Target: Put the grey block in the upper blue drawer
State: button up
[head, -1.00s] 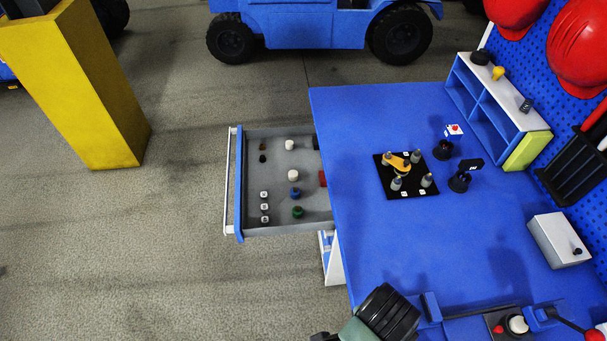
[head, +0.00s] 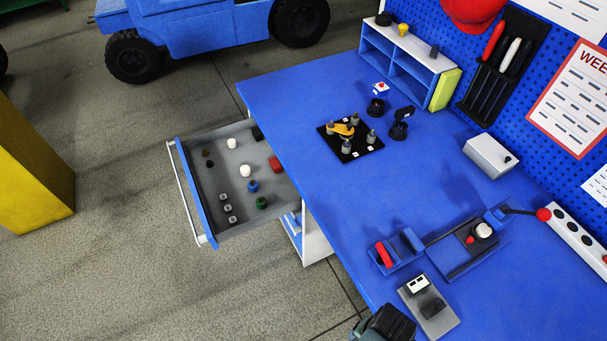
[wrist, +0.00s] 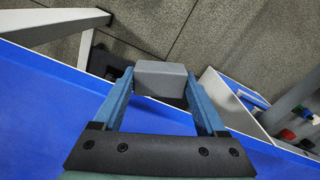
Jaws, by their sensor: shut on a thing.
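The grey block (wrist: 162,78) is held between the two blue fingers of my gripper (wrist: 160,88) in the wrist view, over the bench edge with the floor below. The upper blue drawer (head: 186,192) is pulled out from the left side of the blue bench in the head view. Its grey inside holds several small pieces: white, blue, green, red and dark. Part of the open drawer also shows at the right edge of the wrist view (wrist: 290,100). In the head view only a dark part of my arm shows at the bottom; the block is hidden there.
The blue bench top (head: 290,100) carries a black plate with pegs (head: 350,150), a shelf (head: 400,65), a white box (head: 490,156) and a lever fixture (head: 470,245). A grey plate (head: 430,305) lies near the front edge. A yellow post (head: 30,170) stands left of the drawer.

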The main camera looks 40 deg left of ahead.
aim_at(212, 182)
jog(key=i+j+u, duration=0.25)
jog(key=j, duration=0.45)
jog(key=i+j+u, duration=0.3)
jog(key=j, duration=0.35)
jog(key=i+j+u, duration=0.25)
jog(key=j, duration=0.35)
jog(key=i+j+u, duration=0.3)
jog(key=i+j, duration=0.2)
